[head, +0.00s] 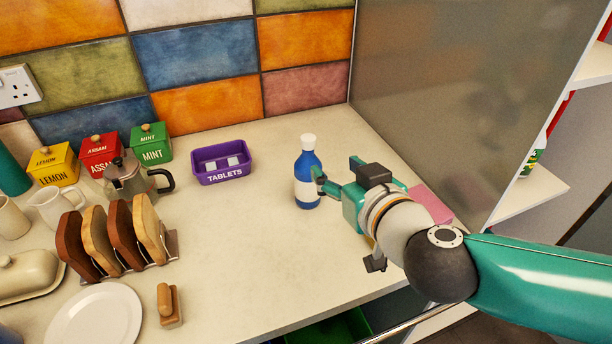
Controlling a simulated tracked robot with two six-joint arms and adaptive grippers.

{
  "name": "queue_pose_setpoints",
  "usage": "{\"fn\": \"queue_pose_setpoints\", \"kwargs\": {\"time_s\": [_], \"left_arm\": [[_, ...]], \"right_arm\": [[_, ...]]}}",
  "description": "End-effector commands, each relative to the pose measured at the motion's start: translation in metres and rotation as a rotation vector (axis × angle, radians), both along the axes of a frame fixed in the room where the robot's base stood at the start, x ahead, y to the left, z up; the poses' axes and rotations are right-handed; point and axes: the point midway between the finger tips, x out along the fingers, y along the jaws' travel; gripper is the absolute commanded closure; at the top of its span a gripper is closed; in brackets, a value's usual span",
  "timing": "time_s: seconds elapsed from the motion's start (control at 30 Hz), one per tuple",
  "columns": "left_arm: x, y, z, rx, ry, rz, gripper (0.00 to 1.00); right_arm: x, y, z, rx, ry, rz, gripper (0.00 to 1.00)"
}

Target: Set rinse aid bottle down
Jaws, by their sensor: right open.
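The rinse aid bottle (307,166) is blue with a white cap and a pale label. It stands upright on the pale counter (255,255), near the middle of the head view. My right gripper (336,171) is open just to the right of the bottle. One teal finger overlaps the bottle's right edge in the picture; I cannot tell whether it touches. The other finger is farther back and clear of the bottle. My left gripper is out of view.
A purple tablets tray (222,176) sits left of the bottle. A moka pot (130,181), tea tins (101,155), a rack of wooden boards (130,266) and a white plate (95,318) fill the left. A pink item (432,204) lies behind my right arm. The counter's front middle is clear.

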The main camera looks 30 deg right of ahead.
Motion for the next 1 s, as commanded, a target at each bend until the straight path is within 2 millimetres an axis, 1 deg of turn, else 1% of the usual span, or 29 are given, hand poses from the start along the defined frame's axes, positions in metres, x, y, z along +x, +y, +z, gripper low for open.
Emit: {"fn": "queue_pose_setpoints", "kwargs": {"time_s": [0.03, 0.1, 0.2, 0.33, 0.5, 0.53, 0.6, 0.87, 1.0], "left_arm": [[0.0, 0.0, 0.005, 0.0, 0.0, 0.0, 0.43], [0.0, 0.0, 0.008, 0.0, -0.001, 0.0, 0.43], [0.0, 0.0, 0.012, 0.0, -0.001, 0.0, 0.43], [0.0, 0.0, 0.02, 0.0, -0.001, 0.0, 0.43], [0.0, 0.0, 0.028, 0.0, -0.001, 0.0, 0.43], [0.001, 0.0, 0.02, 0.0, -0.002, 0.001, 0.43], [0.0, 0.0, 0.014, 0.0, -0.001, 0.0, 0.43], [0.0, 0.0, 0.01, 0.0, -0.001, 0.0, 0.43], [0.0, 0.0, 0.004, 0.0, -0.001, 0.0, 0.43]], "right_arm": [[0.006, -0.002, 0.0, -0.005, 0.003, -0.006, 0.43], [0.014, -0.004, -0.002, -0.006, 0.002, -0.006, 0.43], [0.024, -0.007, -0.008, -0.003, 0.01, -0.003, 0.43], [0.038, -0.01, -0.01, -0.007, 0.007, -0.006, 0.43], [0.052, -0.013, -0.016, 0.0, 0.009, -0.001, 0.43], [0.058, -0.014, -0.023, 0.0, 0.007, -0.001, 0.43], [0.068, -0.016, -0.026, 0.001, 0.004, 0.0, 0.43], [0.083, -0.02, -0.028, 0.001, 0.003, 0.001, 0.43], [0.1, -0.023, -0.035, 0.0, 0.004, -0.001, 0.43]]}}
